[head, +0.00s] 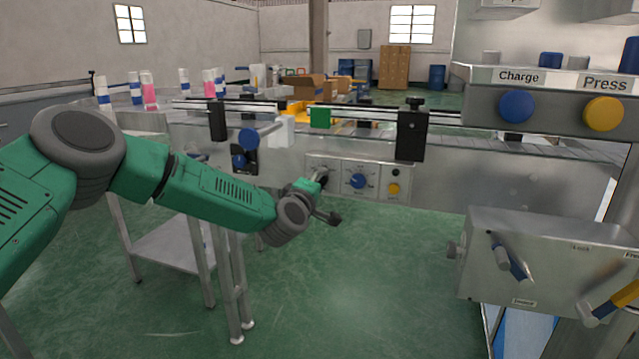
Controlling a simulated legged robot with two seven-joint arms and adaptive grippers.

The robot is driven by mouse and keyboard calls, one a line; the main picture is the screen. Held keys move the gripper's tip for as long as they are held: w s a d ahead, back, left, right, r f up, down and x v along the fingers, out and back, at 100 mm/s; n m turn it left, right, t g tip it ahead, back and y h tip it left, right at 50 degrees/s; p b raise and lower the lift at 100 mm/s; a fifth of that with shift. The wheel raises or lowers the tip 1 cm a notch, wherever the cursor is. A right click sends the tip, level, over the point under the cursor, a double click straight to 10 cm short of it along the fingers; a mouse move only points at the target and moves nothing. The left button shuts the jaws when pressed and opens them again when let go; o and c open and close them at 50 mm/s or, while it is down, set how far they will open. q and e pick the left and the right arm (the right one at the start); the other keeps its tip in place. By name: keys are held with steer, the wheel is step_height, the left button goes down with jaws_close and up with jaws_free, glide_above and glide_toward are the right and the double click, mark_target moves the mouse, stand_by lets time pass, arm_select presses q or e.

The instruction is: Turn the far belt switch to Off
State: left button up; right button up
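The conveyor's front panel (340,161) shows in the middle of the head view, with a blue rotary knob (357,181) at its centre. My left arm reaches in from the left, and its gripper (326,198) is at the panel's left part. A dark part there overlaps the panel left of the blue knob, and another dark-tipped part sticks out below it. Any control behind the gripper is hidden, and I cannot tell whether the gripper touches one. The finger opening is unclear. The blue knob is uncovered; its label is too small to read. My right gripper is not in view.
A yellow button (393,188) sits right of the blue knob. A grey box with levers (540,250) and a Charge/Press console (555,100) stand close on the right. A metal side table (170,250) is at left. The green floor below the panel is clear.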

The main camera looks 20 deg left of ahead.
arm_select(q)
steer(key=shift+o, duration=1.1)
steer(key=shift+a+f, duration=0.1)
steer(key=shift+f, duration=0.1)
steer(key=shift+s+r, duration=0.1)
steer(key=s, duration=1.1)
steer(key=shift+s+a, duration=0.25)
steer(key=shift+s, duration=0.1)
